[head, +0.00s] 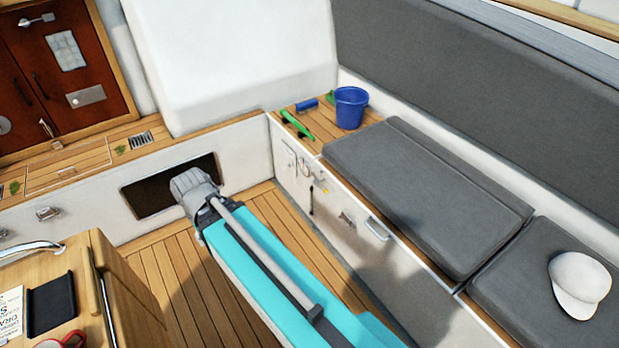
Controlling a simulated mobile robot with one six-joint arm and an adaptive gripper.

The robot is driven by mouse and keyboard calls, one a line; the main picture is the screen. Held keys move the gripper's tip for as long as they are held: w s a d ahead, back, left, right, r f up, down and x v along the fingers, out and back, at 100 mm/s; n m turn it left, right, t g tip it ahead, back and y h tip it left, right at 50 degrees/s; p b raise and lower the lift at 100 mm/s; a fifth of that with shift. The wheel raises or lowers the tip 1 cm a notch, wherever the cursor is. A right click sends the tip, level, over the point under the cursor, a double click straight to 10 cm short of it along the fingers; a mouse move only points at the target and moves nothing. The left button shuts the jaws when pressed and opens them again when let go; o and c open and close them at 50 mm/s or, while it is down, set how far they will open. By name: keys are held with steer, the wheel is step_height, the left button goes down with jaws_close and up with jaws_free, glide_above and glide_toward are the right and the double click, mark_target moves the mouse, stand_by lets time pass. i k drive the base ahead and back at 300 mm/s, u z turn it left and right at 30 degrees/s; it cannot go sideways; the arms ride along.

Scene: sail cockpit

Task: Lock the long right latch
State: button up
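I cannot tell for sure which fitting is the long right latch. The white locker front under the right bench carries small metal fittings (305,168), a thin dark upright piece (311,200) and a pale handle (377,228). The red-brown doors at upper left carry a metal bolt (38,20), a pale plate (85,96) and a small hasp-like piece (46,127). Whether any of these is locked is too small to tell. My turquoise arm reaches in from the bottom, ending in a grey joint before a dark wall opening (148,190). My gripper is not visible.
Grey cushions (425,195) and a white cap (579,284) lie along the right bench. A wooden cabinet (125,290) stands at lower left. Bare slatted floor (165,262) lies between.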

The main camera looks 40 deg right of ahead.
mark_target(316, 181)
steer(key=z, duration=0.35)
steer(key=i, duration=0.7)
steer(key=z, duration=0.55)
steer(key=k, duration=0.55)
steer(key=z, duration=0.15)
steer(key=i, duration=0.6)
steer(key=u, duration=0.1)
